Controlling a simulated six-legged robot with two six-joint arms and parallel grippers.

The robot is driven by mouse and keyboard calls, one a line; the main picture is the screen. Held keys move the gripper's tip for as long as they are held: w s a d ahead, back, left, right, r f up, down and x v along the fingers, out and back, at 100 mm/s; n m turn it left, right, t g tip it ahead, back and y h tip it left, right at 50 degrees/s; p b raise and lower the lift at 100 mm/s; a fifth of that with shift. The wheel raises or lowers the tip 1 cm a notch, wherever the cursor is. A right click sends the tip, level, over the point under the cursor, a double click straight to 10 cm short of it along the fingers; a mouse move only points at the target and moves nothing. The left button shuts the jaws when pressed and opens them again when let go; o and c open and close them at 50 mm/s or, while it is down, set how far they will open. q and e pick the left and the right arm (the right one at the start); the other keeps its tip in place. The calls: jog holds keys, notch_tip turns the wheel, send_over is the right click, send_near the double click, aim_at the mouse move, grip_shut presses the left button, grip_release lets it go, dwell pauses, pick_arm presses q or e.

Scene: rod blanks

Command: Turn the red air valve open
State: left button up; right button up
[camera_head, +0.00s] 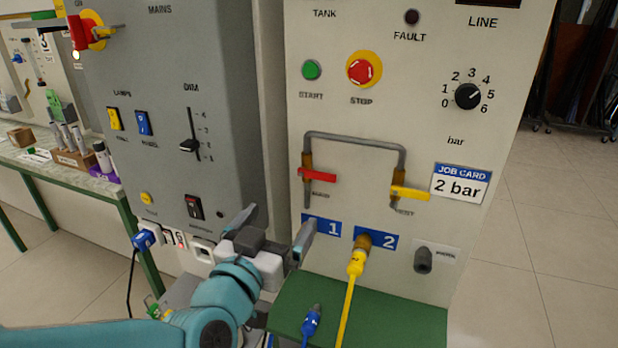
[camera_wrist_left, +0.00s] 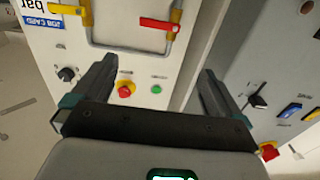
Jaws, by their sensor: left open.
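The red air valve (camera_head: 317,175) is on the left leg of a grey pipe loop on the light panel. Its red handle lies nearly level, across the upright pipe, pointing right. In the left wrist view the red handle (camera_wrist_left: 160,24) shows at the top, beyond the fingertips. My left gripper (camera_head: 275,226) is open and empty, below and left of the red valve in the head view and apart from it. The open fingers also show in the left wrist view (camera_wrist_left: 158,65). My right gripper is not in view.
A yellow valve (camera_head: 411,193) is on the pipe's right leg. A yellow hose plug (camera_head: 356,262) sits at port 2, below the pipe. A blue plug (camera_head: 311,322) is over the green ledge (camera_head: 385,315). A red stop button (camera_head: 363,69) and a dial (camera_head: 467,96) are above.

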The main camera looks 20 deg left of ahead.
aim_at(315, 173)
pick_arm(q)
jog(key=w+p, duration=0.3)
jog(key=w, duration=1.3)
jog(key=shift+d, duration=0.35)
jog(key=shift+f, duration=0.15)
jog(key=c, duration=1.2)
jog(key=shift+n+b, duration=0.7)
jog(key=shift+b, duration=0.45)
jog(key=shift+w+a+r+n+b, duration=0.1)
jog(key=shift+a+r+n+b, duration=0.45)
jog(key=shift+n+b, duration=1.85)
jog(key=shift+a+r+n+b, duration=0.2)
jog(key=shift+a+n+b, duration=0.6)
jog(key=shift+n+b, duration=1.65)
jog(key=shift+w+a+r+n+b, duration=0.1)
jog(key=shift+a+r+n+b, duration=0.85)
jog(key=shift+n, duration=2.5)
jog(key=shift+d+f+b, duration=0.3)
jog(key=shift+f+b, duration=0.05)
jog(key=shift+f, duration=0.2)
